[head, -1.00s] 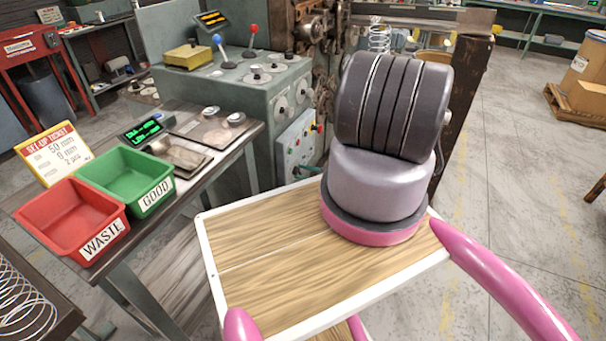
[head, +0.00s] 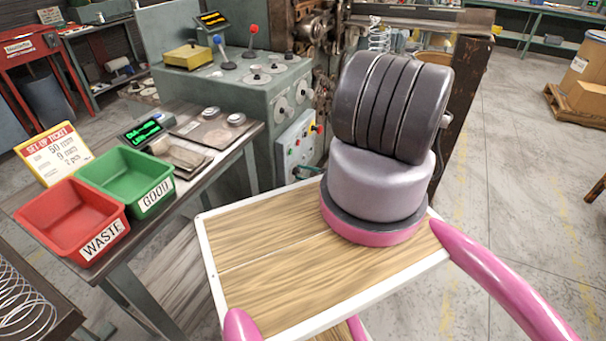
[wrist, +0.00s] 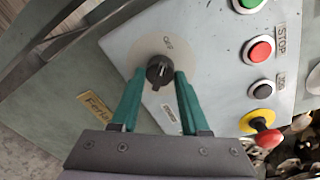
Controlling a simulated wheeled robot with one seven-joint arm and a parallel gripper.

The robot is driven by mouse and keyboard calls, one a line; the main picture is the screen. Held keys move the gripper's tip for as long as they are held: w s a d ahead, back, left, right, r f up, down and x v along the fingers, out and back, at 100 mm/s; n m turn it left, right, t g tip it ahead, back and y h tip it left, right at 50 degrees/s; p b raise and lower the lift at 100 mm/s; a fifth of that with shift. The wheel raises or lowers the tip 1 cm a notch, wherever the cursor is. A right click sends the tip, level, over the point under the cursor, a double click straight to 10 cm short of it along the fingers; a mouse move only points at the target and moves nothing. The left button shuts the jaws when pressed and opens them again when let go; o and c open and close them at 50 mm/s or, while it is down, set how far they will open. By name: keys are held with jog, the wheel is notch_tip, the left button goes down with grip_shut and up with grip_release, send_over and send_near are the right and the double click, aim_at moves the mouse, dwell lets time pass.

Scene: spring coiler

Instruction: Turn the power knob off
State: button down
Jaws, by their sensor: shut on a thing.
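The power knob (wrist: 159,70) is a small black knob on a round beige plate, on a pale control panel (wrist: 215,85). The word OFF (wrist: 168,42) is printed on the plate above the knob in the wrist view. My gripper (wrist: 160,78) has its two teal fingers on either side of the knob, shut on it. I cannot tell clearly which way the knob points. In the head view the panel (head: 297,146) is on the machine's front, and my arm hides most of the gripper.
Green, red and black buttons and a red-and-yellow emergency stop (wrist: 261,125) line the panel's right side. A bench with a red WASTE bin (head: 70,217) and a green GOOD bin (head: 128,180) stands left. Open floor lies right.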

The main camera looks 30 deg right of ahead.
jog(key=shift+c, duration=2)
grip_release()
jog(key=v, duration=1.1)
